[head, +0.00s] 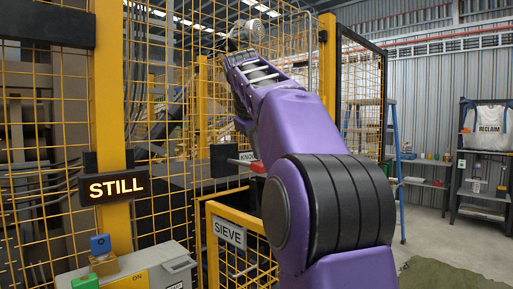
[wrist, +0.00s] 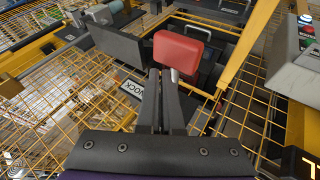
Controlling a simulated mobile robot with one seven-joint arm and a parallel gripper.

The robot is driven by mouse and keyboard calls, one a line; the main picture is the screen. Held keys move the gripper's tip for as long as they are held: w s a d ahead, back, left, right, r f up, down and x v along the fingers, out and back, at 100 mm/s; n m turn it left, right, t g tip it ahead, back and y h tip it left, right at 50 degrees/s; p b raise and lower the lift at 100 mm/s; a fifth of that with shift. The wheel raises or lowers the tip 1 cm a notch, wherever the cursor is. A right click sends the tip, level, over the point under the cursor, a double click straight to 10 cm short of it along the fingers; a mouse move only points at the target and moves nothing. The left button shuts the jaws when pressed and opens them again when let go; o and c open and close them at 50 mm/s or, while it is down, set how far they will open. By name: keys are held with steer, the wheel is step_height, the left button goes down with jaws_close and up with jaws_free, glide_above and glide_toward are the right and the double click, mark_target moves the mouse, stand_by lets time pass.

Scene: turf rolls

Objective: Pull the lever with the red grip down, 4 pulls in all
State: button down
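The red grip (wrist: 183,50) is a red block just beyond my fingertips in the wrist view, on a short pale stem. In the head view a small part of the red grip (head: 258,168) shows left of my purple arm, beside the KNOCK sign (head: 245,156); the arm hides the rest of the lever. My gripper (wrist: 161,74) has its two dark fingers close together, pointing at the grip's lower left side, with nothing visibly between them. I cannot tell whether the fingertips touch the grip. My gripper is hidden in the head view.
Yellow mesh fencing (head: 45,120) surrounds the machine. A lit sign reads STILL (head: 115,187). A SIEVE sign (head: 230,233) hangs on a low yellow gate. A grey control box (head: 150,270) stands at lower left. Open floor and a blue ladder (head: 402,180) lie at right.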

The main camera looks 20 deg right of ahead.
steer(key=shift+s+d+r+p, duration=0.1)
steer(key=shift+r+p, duration=0.25)
steer(key=shift+r, duration=0.15)
steer(key=shift+s+d+r+p, duration=0.1)
steer(key=shift+r+p, duration=0.25)
steer(key=shift+r, duration=0.15)
steer(key=shift+w+a+r+p, duration=0.15)
steer(key=shift+w+r+p, duration=0.05)
steer(key=shift+r+p, duration=0.45)
steer(key=shift+a, duration=0.1)
stand_by(1.3)
